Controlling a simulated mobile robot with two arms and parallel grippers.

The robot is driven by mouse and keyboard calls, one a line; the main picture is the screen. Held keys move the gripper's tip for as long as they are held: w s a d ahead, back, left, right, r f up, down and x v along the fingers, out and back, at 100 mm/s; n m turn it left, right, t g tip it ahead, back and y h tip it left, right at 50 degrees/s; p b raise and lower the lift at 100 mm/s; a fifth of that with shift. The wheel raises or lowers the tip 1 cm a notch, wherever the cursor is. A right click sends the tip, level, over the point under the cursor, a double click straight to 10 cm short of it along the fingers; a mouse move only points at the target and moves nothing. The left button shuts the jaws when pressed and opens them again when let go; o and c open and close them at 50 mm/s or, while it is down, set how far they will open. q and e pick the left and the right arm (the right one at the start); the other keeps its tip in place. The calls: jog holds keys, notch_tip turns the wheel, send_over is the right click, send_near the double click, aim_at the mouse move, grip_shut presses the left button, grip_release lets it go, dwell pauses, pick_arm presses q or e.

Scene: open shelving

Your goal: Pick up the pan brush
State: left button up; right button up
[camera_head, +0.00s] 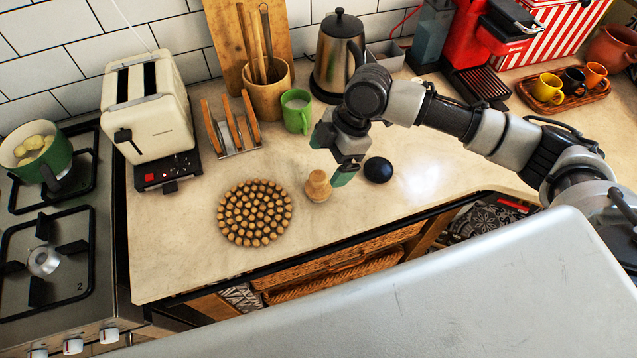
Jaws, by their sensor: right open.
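The pan brush (318,188), a small light-wood piece with a rounded knob top, stands on the pale counter between a round trivet and a dark round object. My right arm reaches in from the right. Its gripper (333,158) is open, with green-tipped fingers apart, just above and slightly right of the brush. One fingertip appears close to the brush's right side; I cannot tell whether they touch. Nothing is held in it. My left gripper is not in view.
A round wooden-bead trivet (255,212) lies left of the brush, and a dark round object (378,170) lies right. Behind are a green mug (296,112), a toast rack (232,128), a toaster (152,110) and a kettle (338,60). The counter's front is clear.

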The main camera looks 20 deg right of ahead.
aim_at(320, 175)
jog(key=f, duration=0.2)
jog(key=a+f+p, duration=0.1)
jog(key=f, duration=0.1)
jog(key=shift+w, duration=0.35)
jog(key=shift+a+f+p, duration=0.15)
jog(key=shift+f+p, duration=0.15)
jog(key=shift+f, duration=0.3)
jog(key=p+x, duration=0.1)
jog(key=x, duration=0.3)
jog(key=shift+w+f, duration=0.15)
jog(key=shift+f, duration=0.05)
jog(key=shift+c, duration=0.4)
jog(key=c, duration=0.9)
